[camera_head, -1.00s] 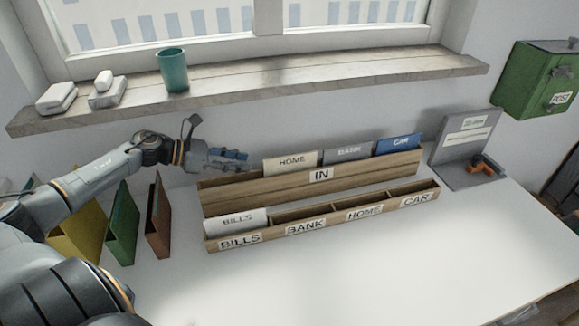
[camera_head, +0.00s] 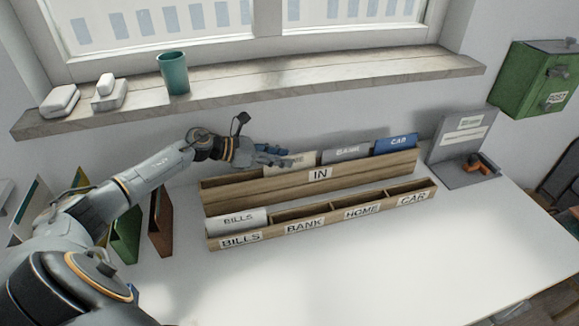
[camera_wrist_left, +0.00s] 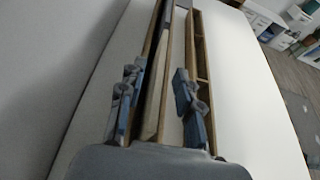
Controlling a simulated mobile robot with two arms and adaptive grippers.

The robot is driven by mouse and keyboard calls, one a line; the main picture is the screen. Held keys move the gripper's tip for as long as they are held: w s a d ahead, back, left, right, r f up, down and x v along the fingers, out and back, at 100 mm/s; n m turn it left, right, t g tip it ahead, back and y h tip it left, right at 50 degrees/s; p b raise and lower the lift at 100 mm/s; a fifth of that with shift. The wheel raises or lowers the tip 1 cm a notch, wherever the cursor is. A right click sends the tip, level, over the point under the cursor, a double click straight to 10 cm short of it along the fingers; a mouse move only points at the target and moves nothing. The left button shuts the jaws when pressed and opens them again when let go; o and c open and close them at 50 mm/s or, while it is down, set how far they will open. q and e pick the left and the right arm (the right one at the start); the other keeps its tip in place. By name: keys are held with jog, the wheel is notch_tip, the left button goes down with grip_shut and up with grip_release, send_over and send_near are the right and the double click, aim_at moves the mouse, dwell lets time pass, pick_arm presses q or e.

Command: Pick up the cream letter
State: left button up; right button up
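My right gripper is not in view.
A grey BANK letter (camera_head: 346,151) and a blue CAR letter (camera_head: 396,144) stand farther right in the rack. In front is a labelled wooden sorter (camera_head: 270,236) with a white BILLS letter (camera_head: 238,219). The window sill (camera_head: 300,83) is behind. The front desk is clear.

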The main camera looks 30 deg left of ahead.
pick_arm(q)
jog(key=shift+x, duration=1.5)
grip_shut()
jog(key=shift+r, duration=0.15)
